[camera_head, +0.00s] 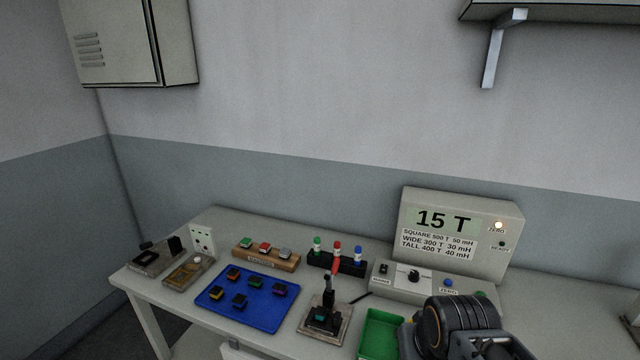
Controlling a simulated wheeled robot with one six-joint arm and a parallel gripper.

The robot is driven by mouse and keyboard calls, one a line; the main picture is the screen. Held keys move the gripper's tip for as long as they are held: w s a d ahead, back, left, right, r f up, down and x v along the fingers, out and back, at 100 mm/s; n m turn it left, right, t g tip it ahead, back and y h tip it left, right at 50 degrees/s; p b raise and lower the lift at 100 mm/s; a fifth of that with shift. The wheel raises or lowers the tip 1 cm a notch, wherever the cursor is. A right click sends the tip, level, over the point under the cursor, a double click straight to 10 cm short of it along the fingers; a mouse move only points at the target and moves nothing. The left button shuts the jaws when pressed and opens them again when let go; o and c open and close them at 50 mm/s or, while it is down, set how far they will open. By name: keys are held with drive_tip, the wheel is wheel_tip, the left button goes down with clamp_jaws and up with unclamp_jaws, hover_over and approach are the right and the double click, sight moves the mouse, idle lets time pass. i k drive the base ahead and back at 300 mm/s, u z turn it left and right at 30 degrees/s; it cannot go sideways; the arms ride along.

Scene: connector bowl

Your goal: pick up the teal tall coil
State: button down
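A small dark block with a teal patch (321,317) sits in the fixture (337,336) at the front middle of the bench. It looks like the teal tall coil, but it is too small to be sure of its shape. A lever with a red handle (335,267) stands just behind it. My gripper is out of the picture; only a dark, rounded part of my arm with an orange ring shows at the bottom right.
A blue tray (215,296) left of the fixture holds several dark blocks with coloured tops. A green bin (377,338) is right of it. Behind stand a wooden block (284,262), a black bottle rack (350,268) and a meter (507,218) reading 15 T.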

sight(320, 312)
drive_tip(key=u, duration=0.4)
drive_tip(key=k, duration=0.5)
drive_tip(key=u, duration=1.4)
drive_tip(key=i, duration=1.5)
drive_tip(key=z, duration=0.65)
